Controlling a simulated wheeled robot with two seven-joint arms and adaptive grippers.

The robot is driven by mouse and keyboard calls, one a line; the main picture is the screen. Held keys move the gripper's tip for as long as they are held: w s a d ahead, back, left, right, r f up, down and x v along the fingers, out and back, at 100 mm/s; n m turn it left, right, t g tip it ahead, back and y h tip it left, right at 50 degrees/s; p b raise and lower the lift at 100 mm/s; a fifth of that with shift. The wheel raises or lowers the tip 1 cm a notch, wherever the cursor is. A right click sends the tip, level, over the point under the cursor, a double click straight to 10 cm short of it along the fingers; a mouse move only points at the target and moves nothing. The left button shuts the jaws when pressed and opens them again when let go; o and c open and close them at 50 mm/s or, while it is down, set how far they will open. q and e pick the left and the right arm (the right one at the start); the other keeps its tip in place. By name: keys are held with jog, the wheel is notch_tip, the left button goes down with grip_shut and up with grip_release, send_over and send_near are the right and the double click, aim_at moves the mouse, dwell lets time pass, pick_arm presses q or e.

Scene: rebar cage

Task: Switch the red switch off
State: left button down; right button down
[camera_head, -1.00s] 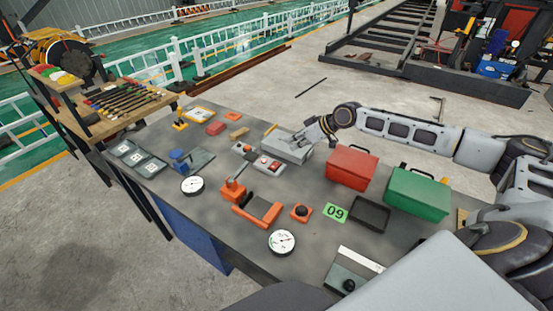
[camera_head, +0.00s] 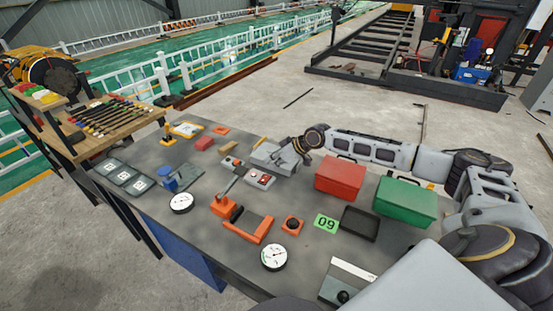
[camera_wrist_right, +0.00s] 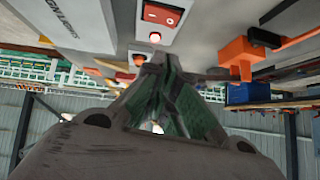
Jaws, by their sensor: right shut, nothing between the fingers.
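A small grey box (camera_head: 260,181) on the table carries a red switch (camera_head: 264,178). My right gripper (camera_head: 285,150) reaches in from the right, just behind and to the right of this box in the head view. Its fingers (camera_wrist_right: 158,62) are shut and empty, pointing toward the box. I cannot tell whether they touch it. The switch's exact position is too small to read. My left gripper is out of view.
A larger grey case (camera_head: 268,152) lies by my right gripper. A second button box (camera_head: 231,162) is left of the switch box, and an orange clamp-like tool (camera_head: 250,226) is in front. Red (camera_head: 340,177) and green (camera_head: 405,200) boxes stand to the right.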

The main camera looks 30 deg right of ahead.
aim_at(265, 180)
jog(key=shift+x, duration=1.85)
jog(key=shift+a+f+p, duration=0.15)
jog(key=shift+f+p, duration=0.2)
jog(key=shift+f, duration=0.7)
jog(key=shift+a+f+p, duration=0.15)
jog(key=shift+f+p, duration=0.2)
jog(key=shift+f, duration=0.75)
jog(key=shift+f, duration=0.1)
